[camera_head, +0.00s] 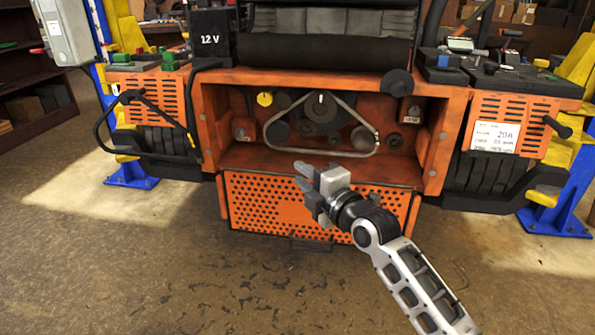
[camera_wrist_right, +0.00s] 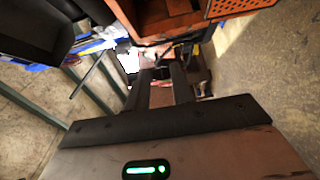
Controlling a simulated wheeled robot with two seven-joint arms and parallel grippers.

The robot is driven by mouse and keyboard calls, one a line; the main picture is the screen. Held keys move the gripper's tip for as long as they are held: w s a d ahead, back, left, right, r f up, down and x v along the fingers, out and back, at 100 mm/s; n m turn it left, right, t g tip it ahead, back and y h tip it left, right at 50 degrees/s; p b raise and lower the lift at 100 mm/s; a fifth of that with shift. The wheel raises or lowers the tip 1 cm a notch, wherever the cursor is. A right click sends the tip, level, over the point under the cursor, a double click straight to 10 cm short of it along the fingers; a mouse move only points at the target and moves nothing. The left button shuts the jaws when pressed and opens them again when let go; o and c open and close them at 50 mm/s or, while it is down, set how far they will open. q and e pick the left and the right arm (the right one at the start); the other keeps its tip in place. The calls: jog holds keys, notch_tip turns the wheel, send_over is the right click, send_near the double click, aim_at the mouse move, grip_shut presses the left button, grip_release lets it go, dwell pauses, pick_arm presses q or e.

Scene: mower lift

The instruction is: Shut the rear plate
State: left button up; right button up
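The rear plate (camera_head: 265,205) is an orange perforated panel, hanging down below the open bay at the back of the mower. A dark handle (camera_head: 311,244) is at its lower edge. A corner of perforated orange panel also shows at the top right of the right wrist view (camera_wrist_right: 235,7). My right gripper (camera_head: 306,182) is in front of the bay's lower edge and covers part of the plate. Its two fingers stand apart with nothing between them in the right wrist view (camera_wrist_right: 161,88). I cannot tell any contact with the plate. My left gripper is out of view.
The open bay (camera_head: 220,110) shows a belt (camera_head: 345,152) and several pulleys. Orange vented side housings with black parts flank it. Blue and yellow lift posts (camera_head: 562,170) stand at both sides. The floor (camera_head: 150,270) in front is clear.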

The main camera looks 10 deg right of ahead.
jog(key=v, duration=1.3)
jog(key=shift+s, duration=0.2)
jog(key=shift+d, duration=0.1)
